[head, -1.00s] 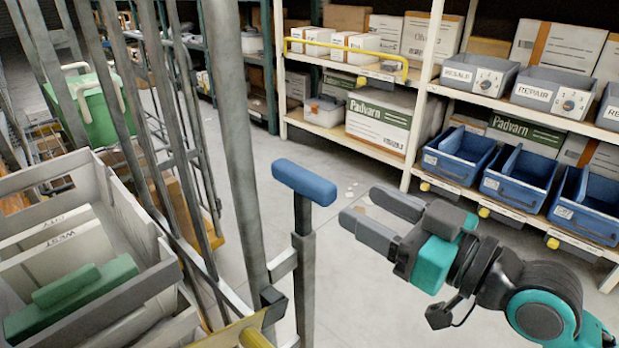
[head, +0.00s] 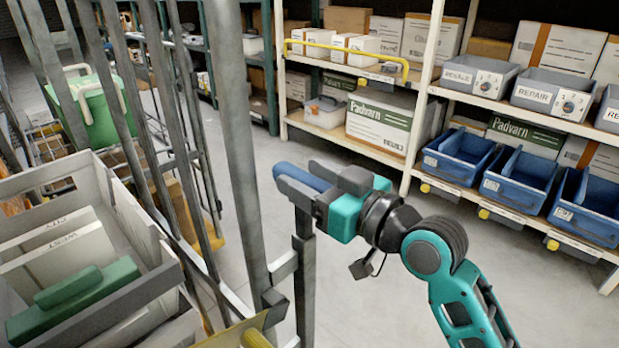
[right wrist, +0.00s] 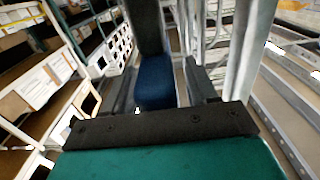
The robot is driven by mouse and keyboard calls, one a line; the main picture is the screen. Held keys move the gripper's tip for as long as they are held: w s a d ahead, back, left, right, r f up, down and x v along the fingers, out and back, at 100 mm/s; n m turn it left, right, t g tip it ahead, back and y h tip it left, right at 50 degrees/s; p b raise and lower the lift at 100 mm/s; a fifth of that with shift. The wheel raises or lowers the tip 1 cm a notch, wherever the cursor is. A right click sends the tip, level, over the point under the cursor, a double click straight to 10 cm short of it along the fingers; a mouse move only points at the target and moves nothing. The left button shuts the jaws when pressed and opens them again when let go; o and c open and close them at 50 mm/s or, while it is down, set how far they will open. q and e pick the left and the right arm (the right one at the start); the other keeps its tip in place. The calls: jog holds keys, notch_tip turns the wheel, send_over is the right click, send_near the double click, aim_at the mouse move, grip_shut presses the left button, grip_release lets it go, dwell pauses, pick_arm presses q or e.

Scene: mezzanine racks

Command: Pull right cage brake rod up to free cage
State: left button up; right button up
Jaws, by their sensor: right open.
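The brake rod is a grey upright bar (head: 304,270) with a blue T-shaped handle (head: 303,175) on top, beside the cage's grey post (head: 240,150). My right gripper (head: 296,184) is at the handle, its fingers reaching along it and hiding part of it. In the right wrist view the blue handle (right wrist: 155,82) lies between the two dark fingers, which stand apart with a gap visible on the right side. My right gripper is open. My left gripper is not in view.
The cage holds a grey crate (head: 170,262) with files and a green item (head: 80,298). White shelving (head: 420,90) with blue bins (head: 458,157) stands on the right. A green bin (head: 95,115) stands behind the cage bars. Grey floor between them is clear.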

jog(key=shift+c, duration=0.4)
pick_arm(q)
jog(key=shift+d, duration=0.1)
pick_arm(e)
grip_shut()
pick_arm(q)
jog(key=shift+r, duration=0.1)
